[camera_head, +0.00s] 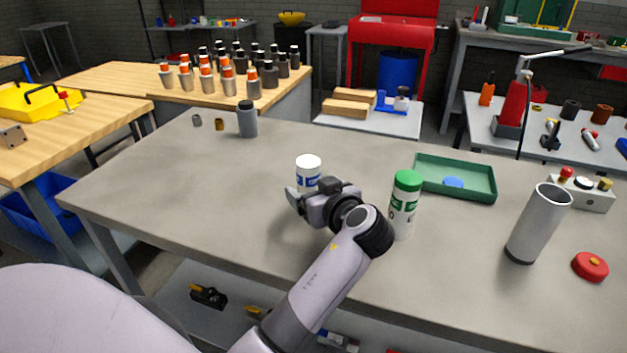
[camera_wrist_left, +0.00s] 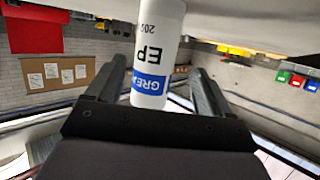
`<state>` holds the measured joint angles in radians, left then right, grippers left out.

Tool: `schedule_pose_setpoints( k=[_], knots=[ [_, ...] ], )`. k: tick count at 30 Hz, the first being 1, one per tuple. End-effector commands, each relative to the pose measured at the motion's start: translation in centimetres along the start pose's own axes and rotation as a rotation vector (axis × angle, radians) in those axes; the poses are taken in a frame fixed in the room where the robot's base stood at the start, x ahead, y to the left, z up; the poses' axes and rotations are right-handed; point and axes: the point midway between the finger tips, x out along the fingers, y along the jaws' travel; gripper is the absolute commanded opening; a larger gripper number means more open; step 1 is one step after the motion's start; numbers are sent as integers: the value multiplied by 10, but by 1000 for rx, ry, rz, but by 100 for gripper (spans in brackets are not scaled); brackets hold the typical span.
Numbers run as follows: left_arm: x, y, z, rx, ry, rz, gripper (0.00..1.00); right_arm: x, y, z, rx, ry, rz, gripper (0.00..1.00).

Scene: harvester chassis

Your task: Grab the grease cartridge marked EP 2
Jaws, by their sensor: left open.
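A white grease cartridge (camera_head: 309,168) with a blue band stands upright on the grey bench, its lower part hidden by my left gripper. In the left wrist view the cartridge (camera_wrist_left: 157,50) appears upside down, with "EP" and part of a blue "GRE..." label readable. The character after "EP" is not clear. My left gripper (camera_head: 308,194) is open at the cartridge. In the wrist view its fingers stand on either side of the cartridge, with a visible gap on each side. My right gripper is not in view.
A green-capped white cartridge (camera_head: 404,204) stands close to the right of my left wrist. Further right are a green tray (camera_head: 484,192), a grey metal tube (camera_head: 540,222) and a red cap (camera_head: 590,266). A grey bottle (camera_head: 247,120) stands at the back left. The bench's left side is clear.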

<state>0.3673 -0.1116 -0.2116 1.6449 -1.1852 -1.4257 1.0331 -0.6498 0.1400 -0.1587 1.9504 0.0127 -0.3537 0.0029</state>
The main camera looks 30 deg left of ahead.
Motion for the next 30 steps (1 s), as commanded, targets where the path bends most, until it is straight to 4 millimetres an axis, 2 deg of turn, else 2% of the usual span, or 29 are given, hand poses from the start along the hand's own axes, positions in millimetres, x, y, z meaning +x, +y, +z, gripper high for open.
schedule_pose_setpoints(
  k=[12, 16, 22, 28, 30],
  knots=[
    [51, 8, -7, 1, 1, -2, 81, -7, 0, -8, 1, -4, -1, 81],
    [59, 8, -6, -1, -1, 0, 81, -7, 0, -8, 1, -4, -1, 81],
    [59, 8, -6, -2, -1, 0, 81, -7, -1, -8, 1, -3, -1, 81],
    [58, 8, -6, -2, -2, 0, 16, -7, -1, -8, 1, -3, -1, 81],
    [58, 8, -7, -3, 0, 1, 16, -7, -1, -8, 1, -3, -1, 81]
  ],
)
